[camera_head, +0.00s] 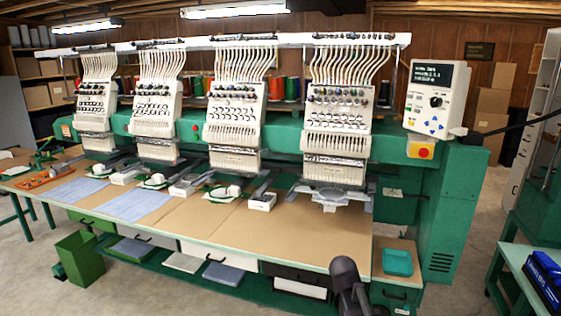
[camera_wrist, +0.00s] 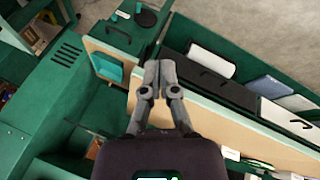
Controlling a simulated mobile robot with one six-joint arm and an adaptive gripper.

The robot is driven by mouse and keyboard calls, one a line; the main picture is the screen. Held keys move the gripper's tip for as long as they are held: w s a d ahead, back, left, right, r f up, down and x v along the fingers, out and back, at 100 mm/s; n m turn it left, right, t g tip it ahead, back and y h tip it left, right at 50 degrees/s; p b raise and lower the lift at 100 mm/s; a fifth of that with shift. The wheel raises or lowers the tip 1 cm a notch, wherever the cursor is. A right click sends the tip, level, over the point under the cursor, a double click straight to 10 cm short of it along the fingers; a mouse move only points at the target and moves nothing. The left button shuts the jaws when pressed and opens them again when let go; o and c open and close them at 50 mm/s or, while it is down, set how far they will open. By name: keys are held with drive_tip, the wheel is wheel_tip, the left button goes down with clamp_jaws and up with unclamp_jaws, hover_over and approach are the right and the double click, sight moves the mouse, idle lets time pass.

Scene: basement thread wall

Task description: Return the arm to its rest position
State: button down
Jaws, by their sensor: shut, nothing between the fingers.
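My gripper (camera_wrist: 159,74) is shut and empty in the wrist view, its two grey fingers pressed together. It hangs over the front edge of the embroidery machine's tan table (camera_wrist: 215,112), near the corner by the green side cabinet. In the head view part of my dark arm shows at the bottom, in front of the tan table (camera_head: 300,232). The fingers are not visible in the head view.
A teal tray (camera_head: 397,262) lies on the side shelf at the table's right end; it also shows in the wrist view (camera_wrist: 108,68). A control panel (camera_head: 434,97) stands above. A green bin (camera_head: 80,258) is at left. Open floor lies in front.

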drive_tip(key=s+a+g+y+p, duration=0.2)
drive_tip(key=s+a+g+y, duration=0.1)
drive_tip(key=s, duration=1)
drive_tip(key=a+y, duration=0.1)
drive_tip(key=a, duration=0.1)
drive_tip(key=shift+a+r+m, duration=0.4)
